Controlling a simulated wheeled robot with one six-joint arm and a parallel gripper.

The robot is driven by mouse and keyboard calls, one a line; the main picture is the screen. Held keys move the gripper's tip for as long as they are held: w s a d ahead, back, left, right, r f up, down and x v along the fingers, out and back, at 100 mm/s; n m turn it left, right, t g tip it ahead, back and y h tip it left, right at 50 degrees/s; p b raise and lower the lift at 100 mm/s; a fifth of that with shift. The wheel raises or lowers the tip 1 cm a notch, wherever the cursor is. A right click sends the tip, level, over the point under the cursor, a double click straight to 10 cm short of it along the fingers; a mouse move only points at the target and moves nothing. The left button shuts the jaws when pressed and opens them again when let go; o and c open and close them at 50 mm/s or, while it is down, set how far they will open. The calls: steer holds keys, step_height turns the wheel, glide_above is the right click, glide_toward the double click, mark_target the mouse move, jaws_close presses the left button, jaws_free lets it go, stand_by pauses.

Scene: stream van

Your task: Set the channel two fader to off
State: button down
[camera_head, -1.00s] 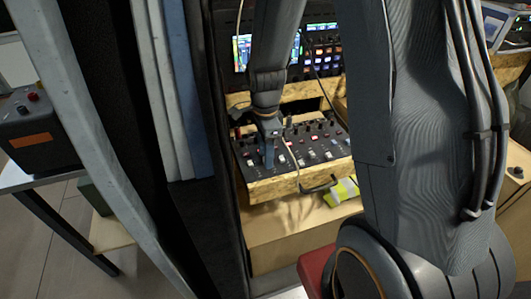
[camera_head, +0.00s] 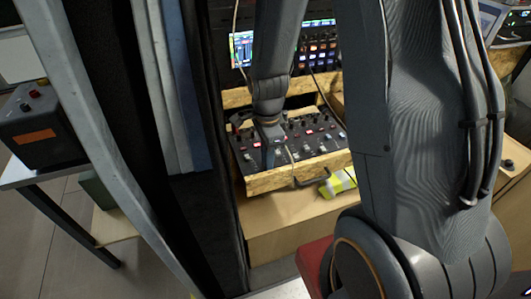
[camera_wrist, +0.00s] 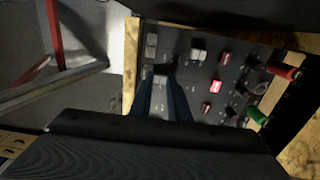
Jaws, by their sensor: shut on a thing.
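The fader panel (camera_head: 303,152) is a dark mixer with knobs, lit red buttons and pale fader caps, set in a chipboard frame. My gripper (camera_head: 267,156) reaches down onto its left part. In the wrist view my gripper (camera_wrist: 168,98) has its blue-grey fingers closed around a fader cap (camera_wrist: 160,78), which is mostly hidden between them. One grey fader cap (camera_wrist: 151,45) and one pale fader cap (camera_wrist: 198,50) stand free of the fingers. I cannot read channel labels, so I cannot tell which channel the held fader belongs to.
A red knob (camera_wrist: 288,71) and a green knob (camera_wrist: 257,116) stand at the panel's far side in the wrist view. A lit screen (camera_head: 243,47) is behind the panel. A yellow-green object (camera_head: 338,182) lies in front. My upper arm blocks the right.

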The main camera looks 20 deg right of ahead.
steer(key=shift+s, duration=0.1)
steer(key=c, duration=1.6)
jaws_free()
steer(key=shift+c, duration=0.2)
step_height(320, 180, up, 8)
steer(key=shift+b, duration=0.4)
steer(key=s+r+n, duration=0.3)
steer(key=s+n, duration=0.6)
steer(key=n, duration=0.9)
steer(key=shift+t, duration=0.4)
